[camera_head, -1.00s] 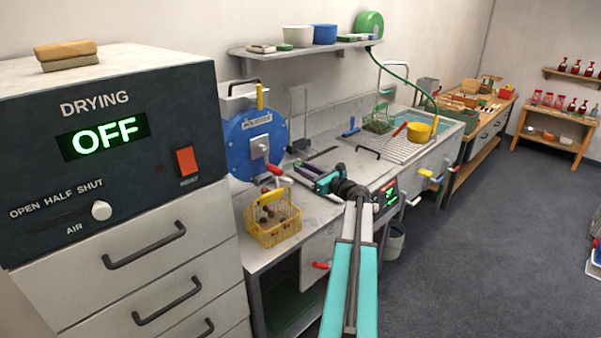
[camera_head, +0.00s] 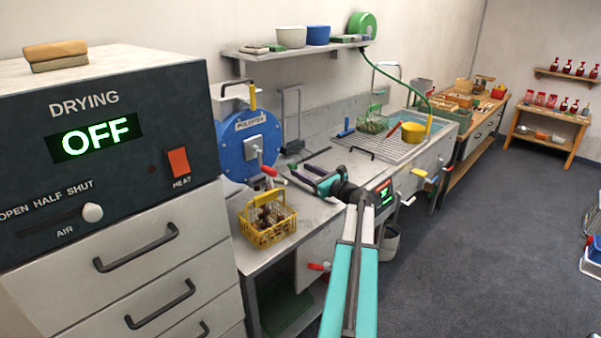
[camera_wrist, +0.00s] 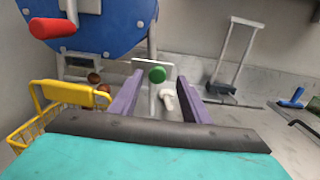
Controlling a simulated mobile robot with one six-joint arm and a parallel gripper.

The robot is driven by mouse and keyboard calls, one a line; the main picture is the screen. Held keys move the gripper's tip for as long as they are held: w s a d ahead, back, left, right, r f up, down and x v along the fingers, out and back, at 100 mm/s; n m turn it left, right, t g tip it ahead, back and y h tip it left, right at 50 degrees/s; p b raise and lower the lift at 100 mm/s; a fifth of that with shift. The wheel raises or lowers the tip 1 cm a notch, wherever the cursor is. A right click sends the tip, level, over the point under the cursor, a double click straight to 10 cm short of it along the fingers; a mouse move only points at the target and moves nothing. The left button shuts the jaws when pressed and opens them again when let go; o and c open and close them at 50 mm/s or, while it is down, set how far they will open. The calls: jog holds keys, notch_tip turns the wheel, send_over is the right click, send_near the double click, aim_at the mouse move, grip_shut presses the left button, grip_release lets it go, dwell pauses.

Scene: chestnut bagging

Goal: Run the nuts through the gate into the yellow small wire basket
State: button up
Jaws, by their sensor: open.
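The yellow small wire basket (camera_head: 262,232) stands on the counter below the blue polisher drum (camera_head: 247,146), with brown nuts (camera_head: 268,213) inside. In the wrist view, its yellow handle and wire side (camera_wrist: 30,130) show at the left edge. Several brown nuts (camera_wrist: 97,80) are visible near the handle. My gripper (camera_head: 302,180) is open in front of the drum, right of the basket. Its purple fingers (camera_wrist: 158,95) stand on either side of a green knob (camera_wrist: 157,75) on a pale plate below the drum. I cannot tell whether they touch it.
A red-handled crank (camera_wrist: 52,27) sticks out from the drum, above and left of my fingers. The drying unit (camera_head: 110,120) stands at the left, reading OFF. A sink with a draining rack (camera_head: 385,143) is to the right. The floor (camera_head: 470,240) at the right is open.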

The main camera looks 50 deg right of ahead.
jog(key=s+b, duration=0.2)
jog(key=s, duration=0.9)
jog(key=shift+a+b, duration=0.35)
jog(key=shift+a, duration=0.05)
jog(key=shift+s, duration=0.2)
